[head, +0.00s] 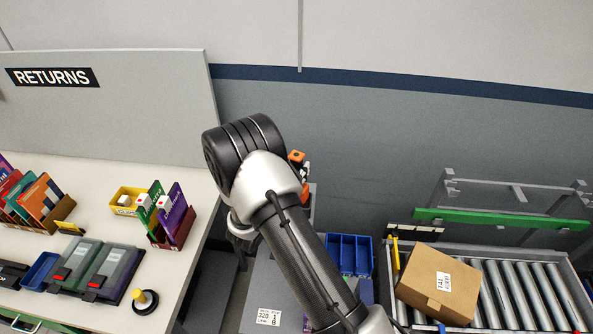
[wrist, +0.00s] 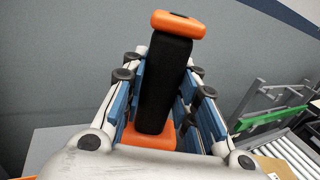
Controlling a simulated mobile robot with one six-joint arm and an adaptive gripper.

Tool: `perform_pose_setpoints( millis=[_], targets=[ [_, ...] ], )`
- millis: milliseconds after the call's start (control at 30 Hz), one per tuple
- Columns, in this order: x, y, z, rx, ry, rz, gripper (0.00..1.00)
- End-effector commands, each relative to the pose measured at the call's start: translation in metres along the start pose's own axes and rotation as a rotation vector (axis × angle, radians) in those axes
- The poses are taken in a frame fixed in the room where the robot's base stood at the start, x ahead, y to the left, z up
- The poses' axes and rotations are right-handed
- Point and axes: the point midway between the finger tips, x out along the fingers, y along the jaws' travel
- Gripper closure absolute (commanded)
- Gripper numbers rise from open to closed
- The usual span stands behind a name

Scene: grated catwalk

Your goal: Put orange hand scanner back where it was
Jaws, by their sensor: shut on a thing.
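The orange hand scanner (wrist: 160,85) has a black middle with an orange end at the top and another at the bottom in the wrist view. My gripper (wrist: 163,92) is shut on it, with blue pads along both sides of the black part. In the head view, small orange parts of the scanner (head: 297,157) show just right of my arm's dark joint. Most of the scanner and my gripper are hidden behind my arm there. The scanner is held up in front of the grey wall.
A grey surface with a blue divided bin (head: 349,254) lies below my arm. A carton (head: 438,284) sits on a roller conveyor (head: 519,291) at right, with a green rail (head: 500,218) behind. The returns table (head: 110,212) at left holds colored folders, a yellow bin (head: 125,201) and dark cases.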

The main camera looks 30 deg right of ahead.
Motion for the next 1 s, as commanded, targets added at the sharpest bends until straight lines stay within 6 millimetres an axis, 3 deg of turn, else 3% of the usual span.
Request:
perform_pose_setpoints(
  millis=[167,200,467,833,1000],
  targets=[
    [0.0,0.0,-0.006,0.0,-0.001,0.0,1.0],
    [0.0,0.0,-0.005,0.0,0.0,0.0,0.72],
    [0.0,0.0,-0.005,0.0,0.0,0.0,0.54],
    [0.0,0.0,-0.003,0.0,0.0,0.0,0.53],
    [0.0,0.0,0.012,0.0,0.0,0.0,0.53]
  ],
)
